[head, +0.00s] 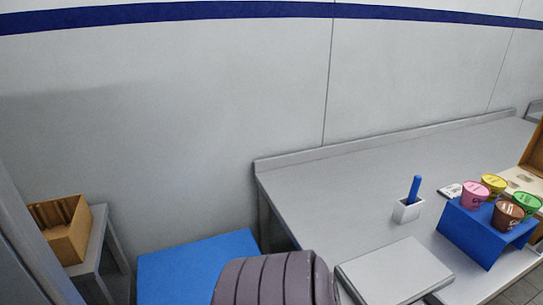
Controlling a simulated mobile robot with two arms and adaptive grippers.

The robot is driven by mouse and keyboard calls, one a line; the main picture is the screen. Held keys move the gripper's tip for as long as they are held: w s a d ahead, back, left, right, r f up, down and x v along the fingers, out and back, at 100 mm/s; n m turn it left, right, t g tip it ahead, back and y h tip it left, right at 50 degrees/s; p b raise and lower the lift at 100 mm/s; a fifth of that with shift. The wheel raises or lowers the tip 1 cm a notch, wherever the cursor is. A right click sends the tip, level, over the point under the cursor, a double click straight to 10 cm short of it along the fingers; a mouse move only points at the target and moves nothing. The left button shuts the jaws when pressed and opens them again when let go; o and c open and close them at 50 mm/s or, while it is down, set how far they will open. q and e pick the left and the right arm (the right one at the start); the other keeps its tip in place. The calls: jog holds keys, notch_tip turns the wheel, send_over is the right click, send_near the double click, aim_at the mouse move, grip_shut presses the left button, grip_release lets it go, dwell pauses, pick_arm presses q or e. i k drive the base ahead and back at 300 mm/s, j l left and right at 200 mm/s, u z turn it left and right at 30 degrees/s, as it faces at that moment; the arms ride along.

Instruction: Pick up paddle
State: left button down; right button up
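A blue handle (415,188), which looks like the paddle's, stands nearly upright in a small white holder (408,211) on the grey counter. Its lower end is hidden inside the holder. Neither of my grippers shows in the head view, and nothing is seen touching the handle.
The grey counter (340,190) runs along the wall. Right of the holder, a blue stand (478,238) carries several coloured tubs. A pale flat panel (395,272) lies in front of the holder. A wooden box (66,228) sits far left, near a blue surface (195,262).

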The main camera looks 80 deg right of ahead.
aim_at(416, 182)
jog(key=k+j+z, duration=0.15)
jog(key=z, duration=3.4)
jog(key=u, duration=3.35)
jog(key=z, duration=3.35)
jog(key=u, duration=0.25)
